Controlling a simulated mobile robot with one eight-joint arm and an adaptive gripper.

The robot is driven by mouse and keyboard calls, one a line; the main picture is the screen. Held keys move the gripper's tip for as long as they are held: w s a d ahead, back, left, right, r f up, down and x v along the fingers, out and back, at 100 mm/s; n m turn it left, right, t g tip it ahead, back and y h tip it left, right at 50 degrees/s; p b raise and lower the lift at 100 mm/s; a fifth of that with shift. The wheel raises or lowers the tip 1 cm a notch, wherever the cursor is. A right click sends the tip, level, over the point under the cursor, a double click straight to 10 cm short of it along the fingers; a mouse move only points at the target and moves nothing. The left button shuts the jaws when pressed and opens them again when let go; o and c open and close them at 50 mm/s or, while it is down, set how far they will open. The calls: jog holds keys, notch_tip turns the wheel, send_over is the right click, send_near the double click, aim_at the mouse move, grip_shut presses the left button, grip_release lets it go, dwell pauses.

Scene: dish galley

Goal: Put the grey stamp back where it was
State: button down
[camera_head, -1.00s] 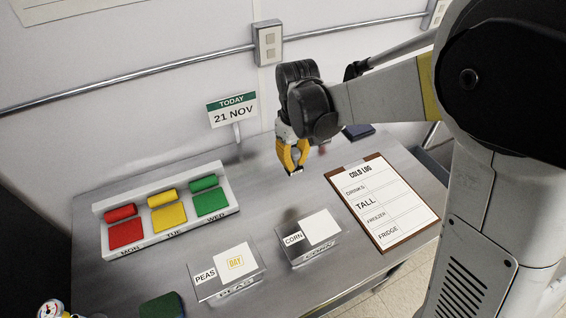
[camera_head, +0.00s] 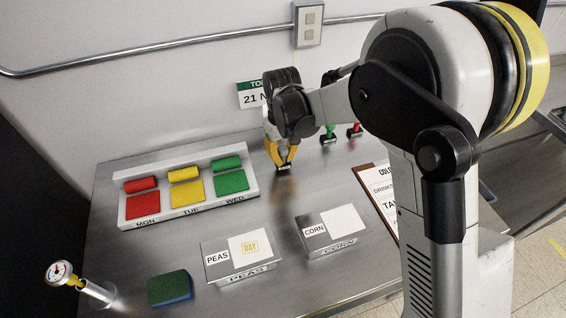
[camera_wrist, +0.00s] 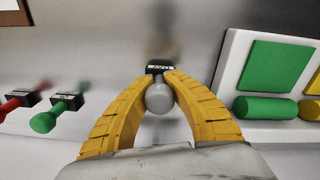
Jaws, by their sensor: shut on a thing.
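The grey stamp has a round grey knob (camera_wrist: 159,98) and a black labelled base (camera_wrist: 160,67). My gripper (camera_wrist: 160,86) is shut on its knob in the wrist view. In the head view my gripper (camera_head: 281,158) is over the back middle of the steel table, right of the coloured pad tray; the stamp's dark base (camera_head: 284,171) shows below the yellow fingers. I cannot tell whether the base touches the table. A green stamp (camera_head: 328,136) and a red stamp (camera_head: 355,131) stand to the right; both also show at left in the wrist view.
The white tray (camera_head: 150,216) holds red, yellow and green pads. PEAS (camera_head: 215,258) and CORN (camera_head: 315,231) boxes stand in front. A clipboard (camera_head: 367,180) lies right, partly hidden by my arm. A sponge (camera_head: 169,289) is front left. The date sign (camera_head: 251,98) stands behind my gripper.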

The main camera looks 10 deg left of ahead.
jog(key=shift+f, duration=0.65)
jog(key=shift+f, duration=0.2)
jog(key=c, duration=1.5)
grip_release()
jog(key=shift+r, duration=0.1)
